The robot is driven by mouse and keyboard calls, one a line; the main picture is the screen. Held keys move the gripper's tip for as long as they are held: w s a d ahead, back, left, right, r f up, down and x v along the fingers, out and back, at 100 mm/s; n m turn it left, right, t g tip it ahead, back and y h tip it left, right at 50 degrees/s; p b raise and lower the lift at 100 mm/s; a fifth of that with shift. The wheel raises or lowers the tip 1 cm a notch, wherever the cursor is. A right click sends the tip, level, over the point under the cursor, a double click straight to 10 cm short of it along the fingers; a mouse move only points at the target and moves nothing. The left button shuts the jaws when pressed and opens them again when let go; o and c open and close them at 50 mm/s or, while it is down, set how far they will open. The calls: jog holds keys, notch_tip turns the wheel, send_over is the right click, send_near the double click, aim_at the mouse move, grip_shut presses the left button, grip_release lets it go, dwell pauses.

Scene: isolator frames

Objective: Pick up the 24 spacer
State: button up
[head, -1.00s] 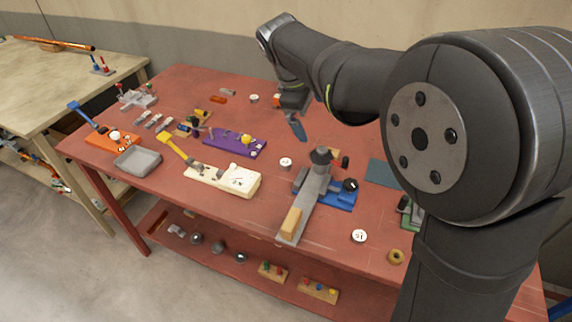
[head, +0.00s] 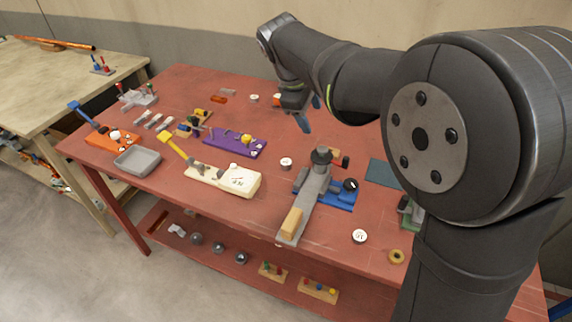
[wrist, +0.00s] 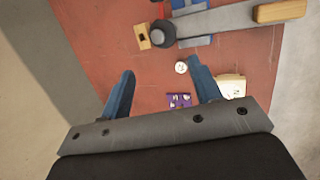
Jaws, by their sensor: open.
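Small white round discs with dark markings lie on the red table, and they look like the spacers. One disc (head: 286,162) is left of the grey lever device, another disc (head: 359,236) is at the front right, and a third disc (head: 254,98) is at the back. Their numbers are too small to read surely, so I cannot tell which is 24. My gripper (head: 310,113) is open and empty above the back of the table. In the wrist view, a white disc (wrist: 181,67) shows beside the right fingertip, well below my gripper (wrist: 160,76).
The grey lever device (head: 313,187) with a wooden handle and blue base stands mid-table. A purple block (head: 235,143), a cream block with a gauge (head: 238,181), a grey tray (head: 138,161) and an orange block (head: 113,141) stand left. A brass ring (head: 396,256) lies front right.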

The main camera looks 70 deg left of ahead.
jog(key=m+g+y, duration=0.3)
jog(key=m+g, duration=0.1)
jog(key=m, duration=0.5)
send_near(286, 161)
jog(key=x, duration=0.3)
jog(key=shift+a+f, duration=0.2)
jog(key=shift+a, duration=0.1)
jog(key=shift+d+x, duration=0.15)
jog(key=shift+x, duration=1.15)
jog(key=shift+d+x, duration=0.1)
jog(key=shift+x, duration=1.2)
jog(key=shift+f, duration=0.1)
jog(key=c, duration=1.1)
